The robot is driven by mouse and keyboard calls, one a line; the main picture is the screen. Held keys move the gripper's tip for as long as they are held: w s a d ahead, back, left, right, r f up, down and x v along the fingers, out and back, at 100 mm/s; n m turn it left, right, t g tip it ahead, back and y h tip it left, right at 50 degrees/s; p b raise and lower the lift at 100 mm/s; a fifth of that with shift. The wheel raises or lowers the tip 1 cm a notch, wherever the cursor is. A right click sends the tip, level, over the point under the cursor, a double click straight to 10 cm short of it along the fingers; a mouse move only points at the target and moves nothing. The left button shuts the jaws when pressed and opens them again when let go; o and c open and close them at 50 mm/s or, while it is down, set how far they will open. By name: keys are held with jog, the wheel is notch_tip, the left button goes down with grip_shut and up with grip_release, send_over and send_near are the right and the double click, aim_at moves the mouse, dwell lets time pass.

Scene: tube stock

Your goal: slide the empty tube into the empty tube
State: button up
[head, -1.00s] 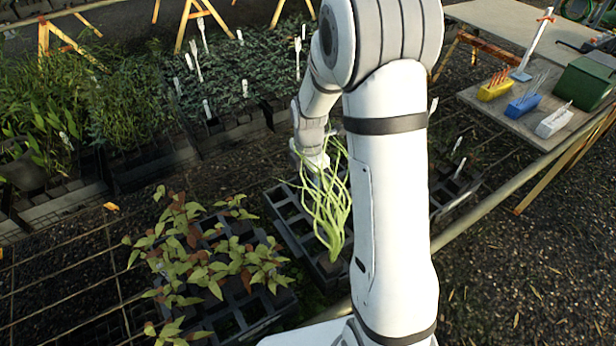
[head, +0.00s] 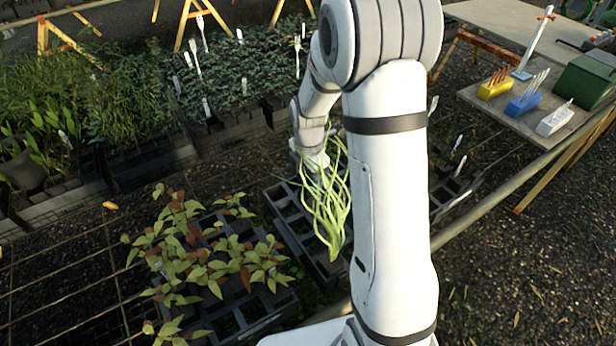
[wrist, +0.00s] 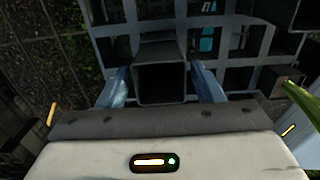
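An empty dark square tube (wrist: 161,82) lies between my gripper's two bluish fingers in the wrist view, its open mouth facing the camera. My gripper (wrist: 163,78) looks shut on it, a finger close against each side. Beyond it is a grey tube rack (wrist: 240,60) with open square cells. Another dark square tube (wrist: 276,82) stands in the rack to the right. I cannot tell which other tube is the empty one. In the head view my gripper (head: 312,160) is over the rack (head: 285,225), largely hidden behind long green leaves.
The green leafy plant (head: 328,205) is close to my gripper; a leaf (wrist: 298,100) shows at the right of the wrist view. A rack of reddish-green seedlings (head: 215,260) stands to the left. A side table (head: 540,125) holds coloured blocks and a green box (head: 585,82).

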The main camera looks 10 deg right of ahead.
jog(key=shift+o, duration=0.8)
jog(key=shift+r, duration=0.1)
notch_tip(320, 180, up, 8)
jog(key=shift+f, duration=0.2)
jog(key=s+r+m+t, duration=0.1)
jog(key=s+r+m, duration=0.3)
jog(key=s+m, duration=0.6)
jog(key=s+r+m+t, duration=0.1)
jog(key=s+r+m, duration=0.4)
jog(key=s+m, duration=0.6)
jog(key=shift+r+m+t, duration=0.2)
jog(key=shift+m+t, duration=0.1)
jog(key=shift+t, duration=0.1)
jog(key=shift+s, duration=0.1)
